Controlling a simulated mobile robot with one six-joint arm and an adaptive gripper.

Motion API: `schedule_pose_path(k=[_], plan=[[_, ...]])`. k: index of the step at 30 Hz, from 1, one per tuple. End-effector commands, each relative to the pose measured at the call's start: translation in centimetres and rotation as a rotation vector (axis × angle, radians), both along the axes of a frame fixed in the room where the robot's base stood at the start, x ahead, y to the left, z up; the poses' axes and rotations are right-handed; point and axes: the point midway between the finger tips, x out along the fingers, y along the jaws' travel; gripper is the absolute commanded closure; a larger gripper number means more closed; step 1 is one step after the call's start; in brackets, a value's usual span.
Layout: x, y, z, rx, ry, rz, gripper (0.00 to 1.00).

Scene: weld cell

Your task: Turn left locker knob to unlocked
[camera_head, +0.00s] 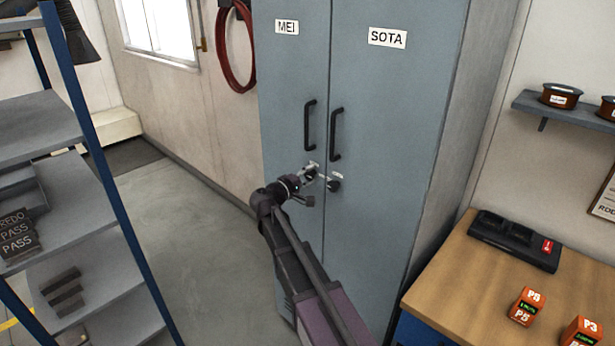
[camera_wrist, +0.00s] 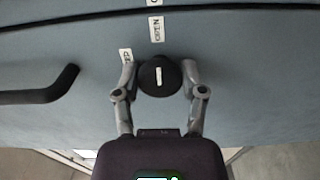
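The left locker knob (camera_wrist: 160,76) is round and black with a white mark across its face. In the wrist view the mark runs up and down. My gripper (camera_wrist: 159,72) has one finger on each side of the knob, very close to its edges. I cannot tell whether both fingers touch it. One white label (camera_wrist: 156,28) is above the knob in that view, and another (camera_wrist: 125,57) is partly behind the left finger. In the head view my gripper (camera_head: 308,177) is at the left locker door (camera_head: 290,120), marked MEI, and mostly hides the knob.
The right locker door (camera_head: 385,130), marked SOTA, has its own dark knob (camera_head: 334,185) close by. Black handles (camera_head: 309,125) (camera_head: 336,134) are above the knobs. A shelf rack (camera_head: 75,180) stands left, a wooden bench (camera_head: 465,275) right. Floor between rack and locker is clear.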

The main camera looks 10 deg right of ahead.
Motion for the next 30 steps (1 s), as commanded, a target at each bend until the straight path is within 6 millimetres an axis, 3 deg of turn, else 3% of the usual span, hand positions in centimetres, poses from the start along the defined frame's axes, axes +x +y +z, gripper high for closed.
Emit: schedule_pose_path(k=[1,3,20,30], plan=[[-0.2,-0.2,-0.1,0.003,0.001,-0.006,0.32],[-0.2,-0.2,-0.1,0.002,0.0,-0.005,0.12],[-0.3,0.3,0.0,-0.001,0.001,0.0,0.12],[-2.4,3.1,0.0,0.0,0.001,0.002,0.12]])
